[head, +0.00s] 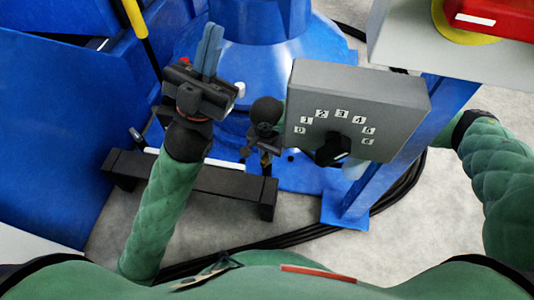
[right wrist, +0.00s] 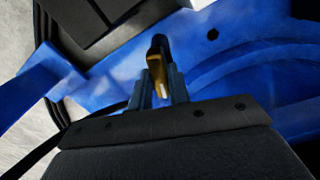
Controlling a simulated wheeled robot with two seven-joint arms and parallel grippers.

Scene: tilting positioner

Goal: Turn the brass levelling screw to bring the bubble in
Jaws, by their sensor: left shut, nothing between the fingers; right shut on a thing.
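The brass levelling screw (right wrist: 157,74) shows in the right wrist view between the two grey-blue fingers of my right gripper (right wrist: 160,90), which is shut on it. A black cylindrical part (right wrist: 160,44) stands just beyond the screw. In the head view my right gripper (head: 262,150) is a small dark shape beside the grey box, low over the blue base; its fingertips and the screw cannot be made out there. My left gripper (head: 212,50) is shut and empty, raised in front of the blue positioner (head: 262,55). I cannot make out the bubble in either view.
A grey control box (head: 385,100) with a black knob (head: 332,150) and numbered labels stands on a blue post (head: 390,165), hiding part of my right arm. A black beam (head: 225,187) lies in front of the base. Black cables (head: 395,200) run over the floor.

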